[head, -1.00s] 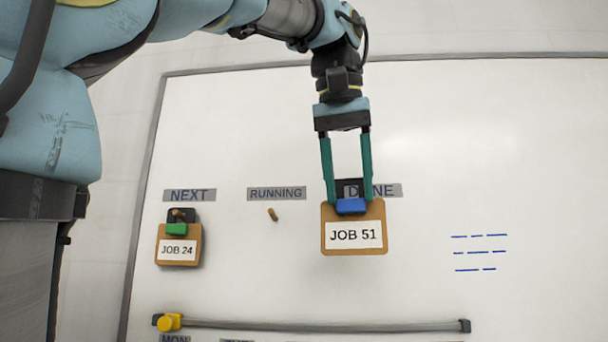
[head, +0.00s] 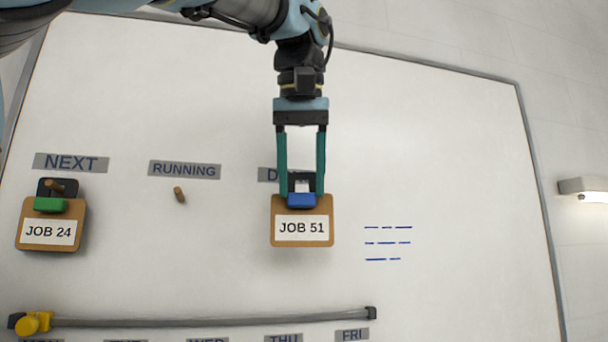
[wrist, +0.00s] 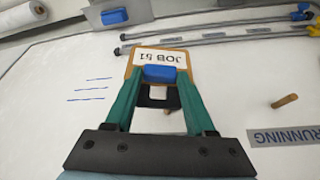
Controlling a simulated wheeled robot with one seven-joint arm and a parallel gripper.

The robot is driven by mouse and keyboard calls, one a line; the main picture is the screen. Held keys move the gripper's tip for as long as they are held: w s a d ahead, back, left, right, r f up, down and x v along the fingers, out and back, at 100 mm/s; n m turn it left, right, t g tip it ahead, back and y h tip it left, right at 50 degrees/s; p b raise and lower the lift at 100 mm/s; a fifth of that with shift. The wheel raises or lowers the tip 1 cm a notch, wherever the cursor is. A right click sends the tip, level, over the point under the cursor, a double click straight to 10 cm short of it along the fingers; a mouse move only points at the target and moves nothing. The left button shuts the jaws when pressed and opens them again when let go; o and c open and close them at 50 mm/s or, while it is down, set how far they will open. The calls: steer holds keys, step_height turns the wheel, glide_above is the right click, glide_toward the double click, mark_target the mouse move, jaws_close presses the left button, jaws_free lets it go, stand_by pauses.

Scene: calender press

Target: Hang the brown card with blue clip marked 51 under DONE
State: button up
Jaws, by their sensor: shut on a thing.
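The brown card marked JOB 51 (head: 302,240) has a blue clip (head: 302,200) and a black hanger tab (head: 301,177) with an opening. My gripper (head: 302,191) is shut on the card's hanger and clip part, holding it upright in front of the board. The DONE label (head: 267,174) is mostly hidden behind my fingers; only its left end shows. In the wrist view, the card (wrist: 140,58) shows upside down between my fingers (wrist: 158,88). A brown peg end (wrist: 167,111) shows just beyond the hanger tab, apart from its opening. The gap between card and board cannot be told.
A card marked JOB 24 (head: 50,247) with a green clip hangs on a peg under NEXT (head: 70,162). The peg (head: 179,194) under RUNNING (head: 184,170) is bare. A grey rail (head: 210,322) with a yellow slider (head: 32,323) runs below. Blue marks (head: 387,242) are at right.

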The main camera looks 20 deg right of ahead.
steer(key=shift+w+d+f, duration=0.1)
steer(key=shift+w+d, duration=0.1)
steer(key=shift+w, duration=1.25)
steer(key=shift+w+d+f, duration=0.1)
steer(key=shift+w+d, duration=0.05)
steer(key=shift+w, duration=1.3)
steer(key=shift+w+d+f+p, duration=0.1)
steer(key=shift+w+f+p, duration=0.25)
steer(key=shift+w, duration=0.3)
steer(key=shift+f, duration=0.1)
steer(key=o, duration=1.4)
steer(key=p+v, duration=0.1)
steer(key=v, duration=0.9)
steer(key=shift+s+r, duration=0.15)
steer(key=shift+r, duration=0.2)
